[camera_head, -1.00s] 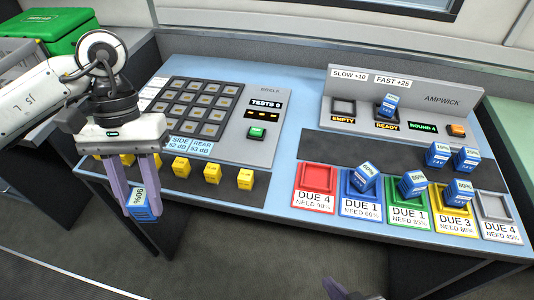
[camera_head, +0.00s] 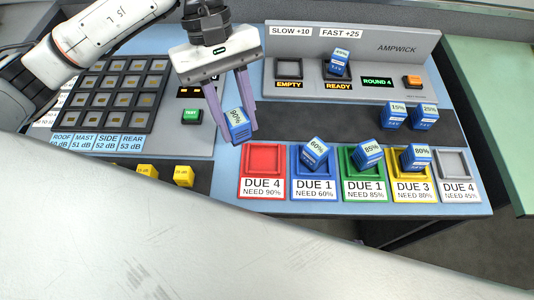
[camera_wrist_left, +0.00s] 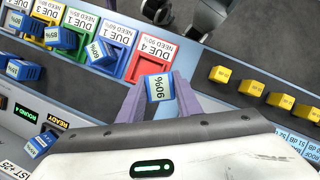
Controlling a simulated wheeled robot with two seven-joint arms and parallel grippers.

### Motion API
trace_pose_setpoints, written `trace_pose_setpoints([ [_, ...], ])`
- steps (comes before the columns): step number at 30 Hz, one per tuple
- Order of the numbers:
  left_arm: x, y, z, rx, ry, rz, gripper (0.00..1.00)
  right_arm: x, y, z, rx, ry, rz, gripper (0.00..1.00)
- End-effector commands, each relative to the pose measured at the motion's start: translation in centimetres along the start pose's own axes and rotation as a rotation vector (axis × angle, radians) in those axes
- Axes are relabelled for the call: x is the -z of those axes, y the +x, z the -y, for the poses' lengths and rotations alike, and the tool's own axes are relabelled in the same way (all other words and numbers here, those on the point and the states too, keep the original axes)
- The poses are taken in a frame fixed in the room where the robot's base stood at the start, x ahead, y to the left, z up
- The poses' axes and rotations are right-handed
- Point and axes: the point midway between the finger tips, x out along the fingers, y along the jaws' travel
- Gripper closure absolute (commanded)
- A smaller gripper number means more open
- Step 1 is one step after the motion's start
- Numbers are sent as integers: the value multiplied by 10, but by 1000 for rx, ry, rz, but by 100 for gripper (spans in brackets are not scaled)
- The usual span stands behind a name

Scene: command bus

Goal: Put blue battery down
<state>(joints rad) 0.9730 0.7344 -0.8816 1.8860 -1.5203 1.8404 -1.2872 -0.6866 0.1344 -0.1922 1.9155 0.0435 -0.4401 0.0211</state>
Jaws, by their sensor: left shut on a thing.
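My left gripper (camera_head: 232,128) is shut on a blue battery (camera_head: 239,128) labelled 90%. In the head view it holds the battery just above and left of the red tray (camera_head: 263,160), marked DUE 4, NEED 90%. The red tray looks empty. The left wrist view shows the same battery (camera_wrist_left: 159,88) between the two fingers, with the red tray (camera_wrist_left: 151,52) close by. I cannot tell the battery's exact height above the table.
Blue batteries stand in the blue (camera_head: 314,155), green (camera_head: 367,156) and yellow (camera_head: 415,157) trays. The grey tray (camera_head: 454,163) is empty. Two batteries (camera_head: 410,115) stand behind on the dark strip. The AMPWICK charger (camera_head: 405,70) holds one battery in its READY slot; its EMPTY slot is bare.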

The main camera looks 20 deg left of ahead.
Motion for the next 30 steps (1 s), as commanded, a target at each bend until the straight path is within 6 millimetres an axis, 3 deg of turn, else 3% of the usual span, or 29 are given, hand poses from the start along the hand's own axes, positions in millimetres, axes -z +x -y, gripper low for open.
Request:
trace_pose_setpoints([
  [6,-25,-4,-19,-206,-479,2,95,3,-3,0,0,1,-1,100],
  [13,-39,-13,-31,-355,-840,-1,95,4,-4,0,0,2,0,100],
  [19,-41,-12,-34,-400,-967,-2,95,3,-5,0,-1,2,1,100],
  [30,-20,39,-34,-403,-980,-2,95,3,-5,-1,-2,1,2,100],
])
